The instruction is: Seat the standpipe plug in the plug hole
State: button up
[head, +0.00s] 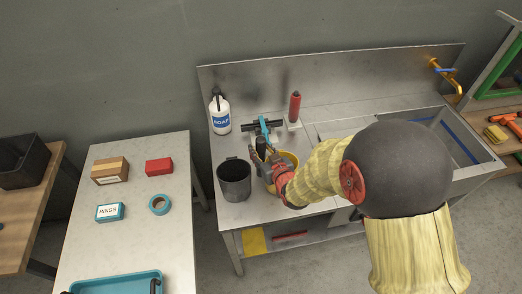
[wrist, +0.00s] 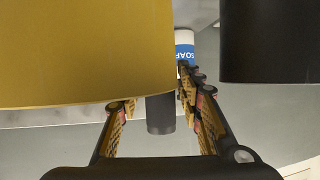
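A dark upright cylinder (wrist: 160,115), which looks like the standpipe plug, shows between my fingers in the wrist view. Its other end is hidden behind the yellow container (wrist: 80,50). In the head view the dark cylinder (head: 261,146) rises at the yellow container (head: 291,158). My gripper (head: 262,158) is there; in the wrist view my gripper (wrist: 158,105) has its fingers apart on both sides of the cylinder, with a visible gap on the left. Contact on the right is unclear. The sink basin (head: 480,150) is at the right; the plug hole is hidden.
A black pot (head: 234,181) stands close left of my gripper. A soap bottle (head: 220,113), a blue-and-black item (head: 263,128) and a red cylinder on a base (head: 295,107) stand behind. The counter between them and the basin is partly hidden by my arm.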

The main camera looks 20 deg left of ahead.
jog(key=shift+o, duration=0.7)
jog(key=shift+r, duration=0.1)
jog(key=shift+r, duration=0.15)
jog(key=p+v, duration=0.1)
jog(key=v, duration=1.1)
jog(key=shift+p, duration=0.3)
